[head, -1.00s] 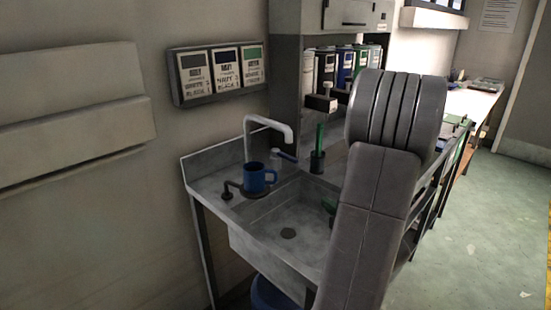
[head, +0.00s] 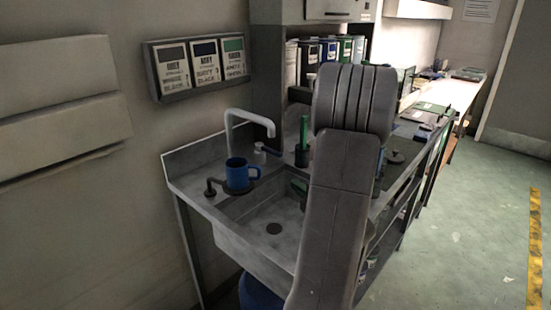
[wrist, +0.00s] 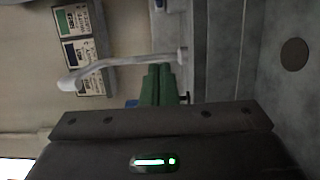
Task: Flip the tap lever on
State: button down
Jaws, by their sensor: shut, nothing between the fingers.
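The tap (head: 250,116) is a pale bent spout at the back of the sink, and it also shows in the wrist view (wrist: 120,62).
The sink basin (head: 250,213) is open below. Three label panels (head: 202,65) hang on the wall.

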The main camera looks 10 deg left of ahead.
jog(key=p, duration=0.3)
send_near(268, 150)
jog(key=s+a, duration=0.1)
jog(key=a, duration=0.4)
jog(key=w, duration=0.1)
jog(key=w+d, duration=0.1)
jog(key=w, duration=0.1)
jog(key=shift+w+d+f, duration=0.2)
jog(key=shift+w+d, duration=0.1)
jog(key=shift+w, duration=0.05)
jog(key=shift+d, duration=0.1)
